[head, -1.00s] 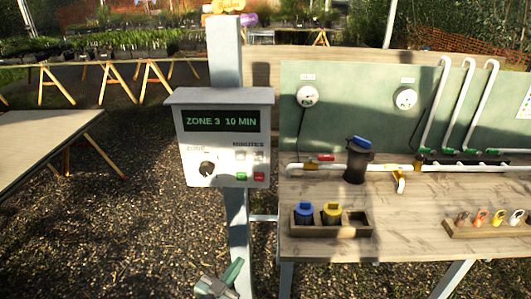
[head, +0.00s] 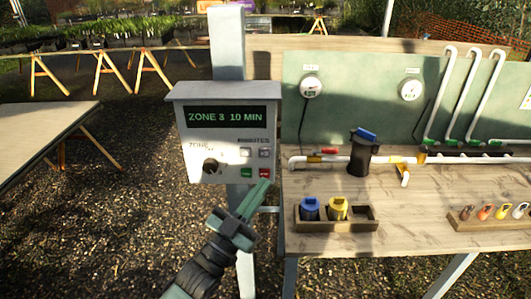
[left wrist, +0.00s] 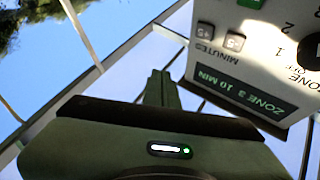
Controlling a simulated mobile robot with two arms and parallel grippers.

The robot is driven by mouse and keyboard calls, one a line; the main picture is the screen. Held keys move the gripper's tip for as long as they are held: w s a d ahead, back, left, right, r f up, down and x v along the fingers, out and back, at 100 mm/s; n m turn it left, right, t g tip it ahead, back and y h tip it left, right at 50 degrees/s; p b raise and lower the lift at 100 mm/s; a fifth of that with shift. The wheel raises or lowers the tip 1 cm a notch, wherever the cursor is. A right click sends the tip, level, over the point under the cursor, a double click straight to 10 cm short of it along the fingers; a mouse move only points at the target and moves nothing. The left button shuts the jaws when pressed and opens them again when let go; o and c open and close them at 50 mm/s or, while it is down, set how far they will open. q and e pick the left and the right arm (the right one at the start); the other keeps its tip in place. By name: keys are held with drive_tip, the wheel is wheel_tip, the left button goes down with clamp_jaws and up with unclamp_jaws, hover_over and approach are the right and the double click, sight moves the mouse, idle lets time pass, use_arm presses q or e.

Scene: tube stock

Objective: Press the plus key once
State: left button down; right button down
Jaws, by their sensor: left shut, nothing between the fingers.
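The control box (head: 222,135) stands on a grey post, its display (head: 225,116) reading "ZONE 3 10 MIN". Two small keys sit under the MINUTES label, a left one (head: 245,153) and a right one (head: 264,153).
A green key (head: 246,173) and a red key (head: 264,173) sit below the minutes keys; a black knob (head: 210,165) is at their left. A wooden bench (head: 420,215) with pipes and a filter (head: 361,155) stands close on the right.

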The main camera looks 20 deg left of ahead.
sight(264, 153)
use_arm(q)
drive_tip(key=shift+w, duration=0.1)
drive_tip(key=w+b, duration=0.1)
drive_tip(key=w, duration=0.1)
drive_tip(key=w+a+b, duration=0.1)
drive_tip(key=w, duration=0.2)
drive_tip(key=w+a+b, duration=0.1)
drive_tip(key=w, duration=0.2)
drive_tip(key=shift+w+a, duration=0.2)
drive_tip(key=shift+a, duration=0.05)
idle(1.2)
drive_tip(key=shift+w+b, duration=0.15)
drive_tip(key=shift+b, duration=0.2)
idle(0.5)
drive_tip(key=shift+w+a, duration=0.1)
drive_tip(key=shift+w, duration=0.15)
